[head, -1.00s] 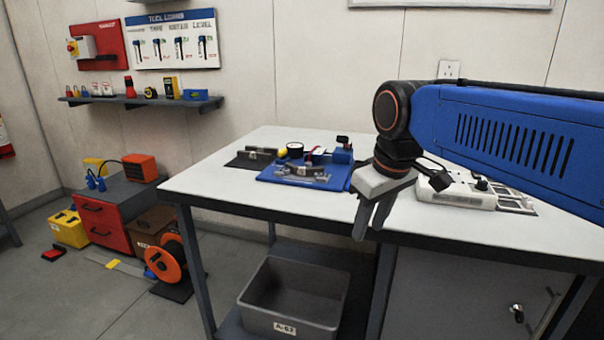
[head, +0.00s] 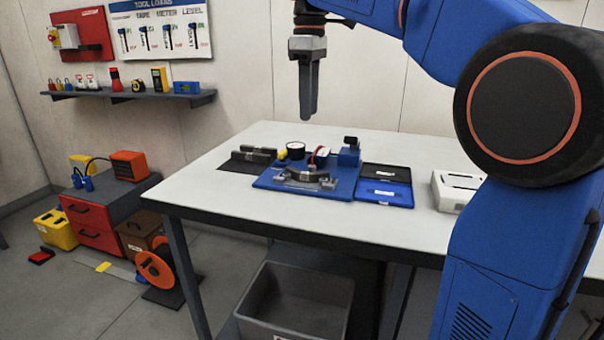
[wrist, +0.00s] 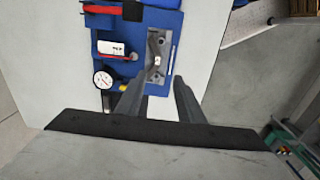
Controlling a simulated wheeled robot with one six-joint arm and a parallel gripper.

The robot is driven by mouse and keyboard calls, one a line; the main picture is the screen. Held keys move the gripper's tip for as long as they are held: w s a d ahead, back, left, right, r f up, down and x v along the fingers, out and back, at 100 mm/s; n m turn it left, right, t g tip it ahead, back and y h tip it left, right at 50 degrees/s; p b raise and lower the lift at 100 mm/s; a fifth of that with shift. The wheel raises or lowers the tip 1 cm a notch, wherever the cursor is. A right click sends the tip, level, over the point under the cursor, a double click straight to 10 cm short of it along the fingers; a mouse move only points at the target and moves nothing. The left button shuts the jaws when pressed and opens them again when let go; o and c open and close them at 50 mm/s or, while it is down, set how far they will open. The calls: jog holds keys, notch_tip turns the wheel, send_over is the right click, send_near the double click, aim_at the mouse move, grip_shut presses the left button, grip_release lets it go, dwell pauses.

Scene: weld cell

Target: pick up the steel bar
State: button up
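My gripper (head: 307,112) points down above the table, apart from everything on it. In the wrist view its two fingers (wrist: 158,88) stand apart with nothing between them. A dark grey bar-like piece (head: 254,154), which looks like the steel bar, lies on a black mat at the table's left; I cannot tell whether it is one piece or several. Right of it, a blue board (head: 266,181) carries a grey bent bracket (head: 308,174) beside a bright metal clamp. The bracket also shows in the wrist view (wrist: 153,60), just beyond the fingertips. The mat cannot be made out in the wrist view.
A round gauge (wrist: 103,79) and a blue block (head: 349,157) stand on the board. An open blue case (head: 385,194) and a white device (head: 455,189) lie to its right. The table's front strip (head: 240,205) is bare. A grey bin (head: 297,310) sits below.

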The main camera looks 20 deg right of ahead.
send_near(305, 177)
jog(key=f, duration=0.5)
jog(key=w+f, duration=0.1)
jog(key=f, duration=0.1)
jog(key=shift+d+f, duration=0.15)
jog(key=shift+f, duration=0.25)
grip_shut()
